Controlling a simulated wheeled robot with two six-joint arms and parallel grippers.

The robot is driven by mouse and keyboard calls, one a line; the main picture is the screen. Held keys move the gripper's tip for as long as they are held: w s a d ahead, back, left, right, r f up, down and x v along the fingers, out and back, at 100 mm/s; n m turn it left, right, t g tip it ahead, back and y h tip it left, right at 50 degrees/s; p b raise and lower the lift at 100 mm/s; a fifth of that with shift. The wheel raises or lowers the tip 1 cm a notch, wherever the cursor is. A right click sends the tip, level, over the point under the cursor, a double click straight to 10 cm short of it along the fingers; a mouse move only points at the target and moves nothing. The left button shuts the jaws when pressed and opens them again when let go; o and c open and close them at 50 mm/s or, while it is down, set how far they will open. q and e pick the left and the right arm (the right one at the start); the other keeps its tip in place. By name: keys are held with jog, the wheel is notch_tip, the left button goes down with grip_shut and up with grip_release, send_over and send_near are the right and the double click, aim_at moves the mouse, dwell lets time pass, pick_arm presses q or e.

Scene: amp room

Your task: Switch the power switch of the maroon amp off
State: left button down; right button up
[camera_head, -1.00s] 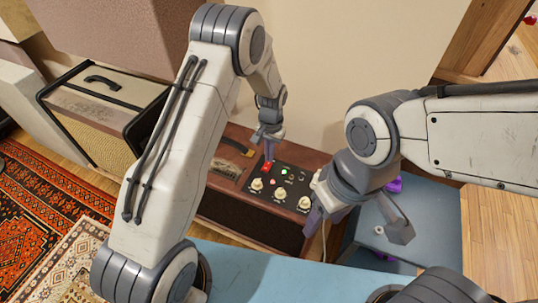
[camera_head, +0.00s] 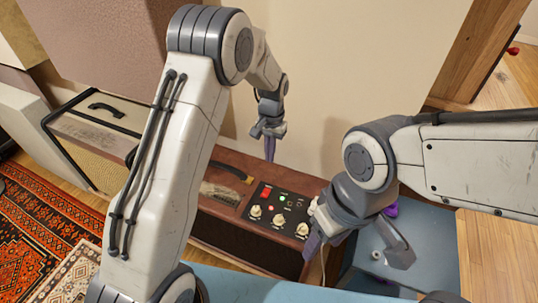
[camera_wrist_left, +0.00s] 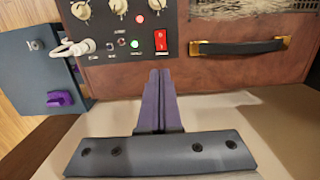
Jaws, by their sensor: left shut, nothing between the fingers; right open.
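The maroon amp (camera_head: 222,182) stands below my arms, with a black control panel (camera_head: 246,212) on its top. The red power switch (camera_head: 266,190) is at the panel's back left corner; it also shows in the wrist view (camera_wrist_left: 161,42). A green light (camera_head: 283,198) glows beside it. My left gripper (camera_head: 270,159) is shut and empty, above and behind the switch, apart from it. In the wrist view its fingertips (camera_wrist_left: 159,72) point toward the switch. My right gripper (camera_head: 356,254) is open and empty, to the right of the panel.
Pale knobs (camera_head: 256,211) line the panel's front, and a white plug (camera_wrist_left: 80,47) sits at its side. A blue box (camera_head: 385,246) with purple parts stands right of the amp. A beige amp (camera_head: 95,140) is at left; a wall rises behind.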

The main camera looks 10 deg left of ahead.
aim_at(264, 194)
pick_arm(q)
jog(key=shift+s+a+r+g+b, duration=0.15)
jog(key=shift+s+a+g+b, duration=0.15)
jog(key=shift+s+a+b, duration=0.25)
jog(key=shift+s, duration=0.15)
jog(key=f, duration=0.4)
jog(key=s+f+b, duration=0.1)
jog(key=f, duration=0.4)
jog(key=f+b, duration=0.1)
jog(key=f, duration=0.4)
jog(key=shift+s+a, duration=0.2)
jog(key=shift+s, duration=0.1)
jog(key=shift+d, duration=0.1)
